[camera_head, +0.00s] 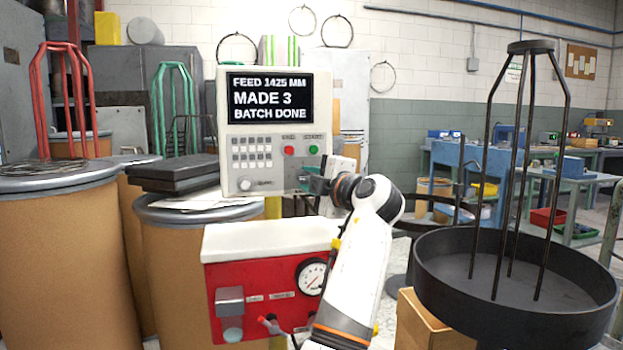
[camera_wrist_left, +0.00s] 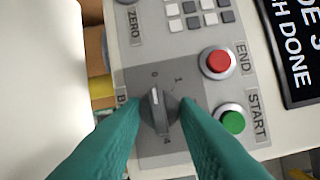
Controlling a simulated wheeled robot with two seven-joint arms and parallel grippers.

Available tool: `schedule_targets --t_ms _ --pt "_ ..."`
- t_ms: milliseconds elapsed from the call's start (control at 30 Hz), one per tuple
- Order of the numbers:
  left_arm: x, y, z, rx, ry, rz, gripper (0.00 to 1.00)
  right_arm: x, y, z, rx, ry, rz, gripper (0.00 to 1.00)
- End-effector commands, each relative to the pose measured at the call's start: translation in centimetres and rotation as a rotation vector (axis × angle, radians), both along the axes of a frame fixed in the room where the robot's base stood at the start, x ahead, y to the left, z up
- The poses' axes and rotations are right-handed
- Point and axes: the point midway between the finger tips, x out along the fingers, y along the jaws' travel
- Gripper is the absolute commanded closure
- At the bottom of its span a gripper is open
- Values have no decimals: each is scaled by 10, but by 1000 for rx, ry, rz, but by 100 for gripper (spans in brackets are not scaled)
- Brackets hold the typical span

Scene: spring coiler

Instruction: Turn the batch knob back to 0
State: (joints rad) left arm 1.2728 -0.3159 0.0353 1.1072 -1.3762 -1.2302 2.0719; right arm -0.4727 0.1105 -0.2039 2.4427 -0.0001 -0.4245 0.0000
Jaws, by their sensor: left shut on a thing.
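The batch knob (camera_wrist_left: 158,112) is a dark grey round knob on the control panel (camera_head: 248,148), with a white pointer line. In the left wrist view its pointer aims at or very near the 0 mark; marks 1 and 4 also show. My left gripper (camera_wrist_left: 160,116) has its teal fingers on either side of the knob, shut on it. In the head view the left gripper (camera_head: 306,184) reaches the panel's lower right and hides the knob. The display (camera_head: 265,98) reads "FEED 1425 MM, MADE 3, BATCH DONE". My right gripper is not in view.
The red END button (camera_wrist_left: 217,61) and green START button (camera_wrist_left: 232,122) sit close to the fingers. A red box with a gauge (camera_head: 311,277) stands below.

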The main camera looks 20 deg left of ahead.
Motion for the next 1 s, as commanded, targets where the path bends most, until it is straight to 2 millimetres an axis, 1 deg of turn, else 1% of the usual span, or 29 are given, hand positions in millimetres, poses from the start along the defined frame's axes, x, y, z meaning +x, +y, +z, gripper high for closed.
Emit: schedule_targets --t_ms 333,367,400,467,500,867,1000 --pt "0 0 -2 -7 1 0 95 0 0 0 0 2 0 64" --pt "0 0 -2 -6 2 0 69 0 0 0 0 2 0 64" --pt "0 0 -2 -5 2 0 63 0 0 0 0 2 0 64" --pt "0 0 -2 -5 2 0 53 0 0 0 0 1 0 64" --pt "0 0 -2 -4 1 0 51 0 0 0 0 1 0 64" --pt "0 0 0 -3 0 0 51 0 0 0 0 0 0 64" --pt "0 0 -2 13 10 0 51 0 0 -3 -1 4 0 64"
